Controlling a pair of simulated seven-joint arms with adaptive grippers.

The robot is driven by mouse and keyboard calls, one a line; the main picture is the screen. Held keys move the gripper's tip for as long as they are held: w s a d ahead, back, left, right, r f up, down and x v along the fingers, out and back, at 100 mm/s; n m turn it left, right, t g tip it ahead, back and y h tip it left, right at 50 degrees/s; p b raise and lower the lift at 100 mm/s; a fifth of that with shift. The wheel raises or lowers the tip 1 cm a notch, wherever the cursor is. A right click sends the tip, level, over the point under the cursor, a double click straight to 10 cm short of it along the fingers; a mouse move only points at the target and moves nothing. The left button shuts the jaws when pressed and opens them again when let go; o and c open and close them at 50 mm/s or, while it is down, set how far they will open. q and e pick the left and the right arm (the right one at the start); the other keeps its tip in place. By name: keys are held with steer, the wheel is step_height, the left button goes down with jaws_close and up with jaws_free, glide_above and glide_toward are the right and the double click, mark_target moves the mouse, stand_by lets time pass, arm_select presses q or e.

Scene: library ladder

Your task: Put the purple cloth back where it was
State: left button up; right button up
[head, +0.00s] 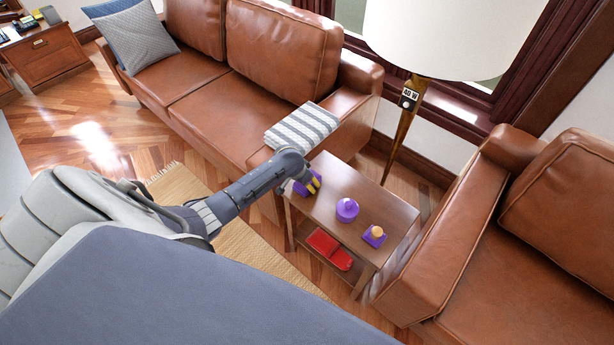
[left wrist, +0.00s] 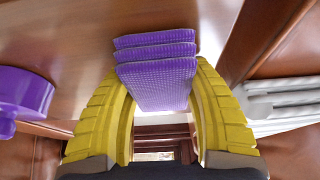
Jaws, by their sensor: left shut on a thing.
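The purple cloth (left wrist: 156,75) is folded into several layers with a woven texture. My left gripper (left wrist: 163,105) is shut on it, with a yellow finger on each side. In the head view the cloth (head: 300,188) shows only partly beside my left gripper (head: 313,182), at the far-left end of the small wooden side table (head: 325,206). I cannot tell whether the cloth touches the tabletop. My right gripper is not in view.
A purple round lidded pot (head: 347,210) and a purple block with an orange knob (head: 374,236) stand on the table. A red cloth (head: 330,248) lies on its lower shelf. A striped blanket (head: 303,127), leather sofas and a floor lamp (head: 405,120) are close by.

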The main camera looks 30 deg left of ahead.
arm_select(q)
steer(key=shift+f, duration=0.15)
steer(key=o, duration=1.1)
steer(key=shift+v, duration=6.15)
